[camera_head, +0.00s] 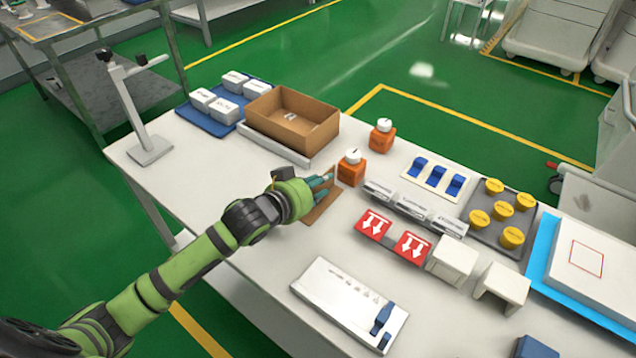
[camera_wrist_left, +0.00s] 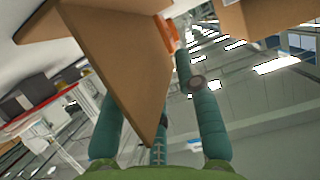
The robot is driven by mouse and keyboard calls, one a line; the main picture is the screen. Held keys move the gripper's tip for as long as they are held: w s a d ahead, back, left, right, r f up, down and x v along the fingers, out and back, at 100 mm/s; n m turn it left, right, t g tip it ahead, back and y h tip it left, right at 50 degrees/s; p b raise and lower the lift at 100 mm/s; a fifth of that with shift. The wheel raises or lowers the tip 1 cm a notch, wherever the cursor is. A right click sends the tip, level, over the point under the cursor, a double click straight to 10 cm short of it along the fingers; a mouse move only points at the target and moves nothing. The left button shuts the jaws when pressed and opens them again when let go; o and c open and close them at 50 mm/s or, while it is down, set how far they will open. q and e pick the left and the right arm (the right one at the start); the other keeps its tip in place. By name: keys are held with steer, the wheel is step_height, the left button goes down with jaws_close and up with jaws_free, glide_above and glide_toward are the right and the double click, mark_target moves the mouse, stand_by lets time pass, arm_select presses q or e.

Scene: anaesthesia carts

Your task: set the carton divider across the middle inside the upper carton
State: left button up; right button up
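The open brown carton (camera_head: 262,122) stands on the far side of the white table, with a small white label on its inside floor. The carton divider (camera_head: 323,207) is a flat brown board at my left gripper (camera_head: 322,183), in front of the carton. In the left wrist view the divider (camera_wrist_left: 110,55) is large and tilted between the teal fingers (camera_wrist_left: 158,125). It covers part of one finger, and the fingers look closed on it. The exact contact is partly hidden. A brown carton wall (camera_wrist_left: 262,18) shows at the upper right there. My right gripper is not in view.
White boxes on a blue mat (camera_head: 186,122) lie left, and a metal stand (camera_head: 148,150) is near the left edge. Red arrow labels (camera_head: 374,223) and a white panel (camera_head: 340,290) lie nearer.

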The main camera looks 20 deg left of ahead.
arm_select(q)
steer(key=shift+s+r, duration=0.15)
steer(key=shift+r, duration=0.05)
steer(key=v, duration=1.1)
steer(key=shift+s+r, duration=0.2)
steer(key=shift+s, duration=0.1)
steer(key=shift+a, duration=0.15)
